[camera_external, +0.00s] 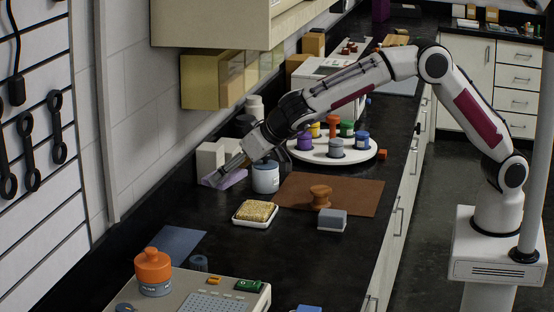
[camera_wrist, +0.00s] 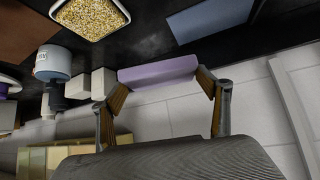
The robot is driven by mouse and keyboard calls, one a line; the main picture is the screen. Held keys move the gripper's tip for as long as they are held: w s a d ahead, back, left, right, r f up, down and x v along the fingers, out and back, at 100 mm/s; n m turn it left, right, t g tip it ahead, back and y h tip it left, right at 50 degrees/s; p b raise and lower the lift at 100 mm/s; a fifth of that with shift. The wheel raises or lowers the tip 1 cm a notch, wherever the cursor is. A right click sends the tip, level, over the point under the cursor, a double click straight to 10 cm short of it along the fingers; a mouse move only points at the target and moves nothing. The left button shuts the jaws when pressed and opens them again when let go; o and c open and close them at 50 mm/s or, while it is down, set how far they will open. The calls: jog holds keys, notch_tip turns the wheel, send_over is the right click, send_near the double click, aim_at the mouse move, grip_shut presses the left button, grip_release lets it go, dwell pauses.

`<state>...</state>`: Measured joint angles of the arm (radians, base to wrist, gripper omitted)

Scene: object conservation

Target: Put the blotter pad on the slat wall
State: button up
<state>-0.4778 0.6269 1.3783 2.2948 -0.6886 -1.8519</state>
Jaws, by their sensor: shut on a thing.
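My gripper (camera_external: 226,170) is shut on a flat lavender pad (camera_external: 229,181), low near the wall side of the dark counter. In the wrist view the lavender pad (camera_wrist: 158,70) spans between the two fingers of my gripper (camera_wrist: 162,84). No label shows that it is the blotter pad. In the external view I cannot tell whether it touches the counter. The slat wall (camera_external: 36,208) is at the far left, white with dark horizontal grooves and several dark wrenches hanging on it.
A blue-grey jar (camera_external: 265,179) stands right beside my gripper, with white blocks (camera_external: 208,155) behind it. A tray of yellow grain (camera_external: 255,212), brown mat (camera_external: 345,192) and blue mat (camera_external: 176,243) lie nearby. A cabinet (camera_external: 215,80) overhangs the counter's back.

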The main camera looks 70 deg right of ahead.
jog(key=a+n+y, duration=0.2)
jog(key=a+n, duration=0.1)
jog(key=a, duration=0.7)
jog(key=shift+w+a+f, duration=0.15)
jog(key=shift+w+f, duration=0.05)
jog(key=shift+f, duration=0.9)
jog(key=shift+w+a+f, duration=0.1)
jog(key=shift+w+f, duration=0.1)
jog(key=shift+f, duration=0.85)
jog(key=shift+f, duration=0.15)
jog(key=shift+f, duration=3)
jog(key=shift+f, duration=0.1)
jog(key=shift+f, duration=1.75)
jog(key=shift+f, duration=0.15)
jog(key=o, duration=1.2)
